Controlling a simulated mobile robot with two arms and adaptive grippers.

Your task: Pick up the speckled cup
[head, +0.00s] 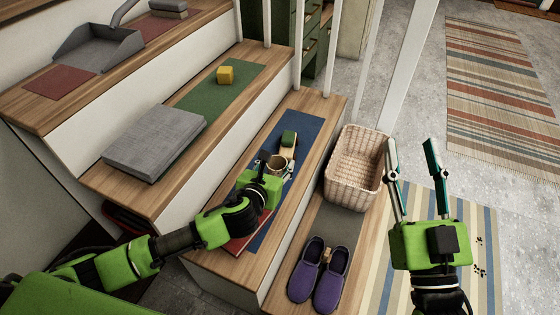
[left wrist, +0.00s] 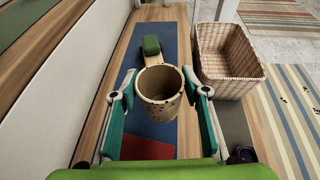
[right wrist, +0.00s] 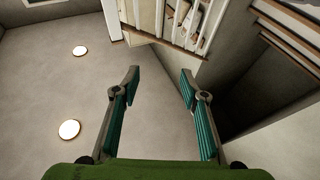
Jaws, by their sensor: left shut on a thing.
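The speckled cup (left wrist: 161,98) is tan with dark spots and stands between the fingers of my left gripper (left wrist: 160,100) in the left wrist view. In the head view the cup (head: 276,163) is partly hidden by my left gripper (head: 272,176), over the blue mat on the lower step. My left gripper is shut on the cup, one finger on each side. I cannot tell whether the cup still touches the mat. My right gripper (head: 410,158) is open and empty, raised at the right; its open fingers also show in the right wrist view (right wrist: 158,95).
A wicker basket (head: 352,190) and purple shoes (head: 318,272) are on the lowest step. A grey folded cloth (head: 153,141) and yellow block (head: 225,75) are on the middle step.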

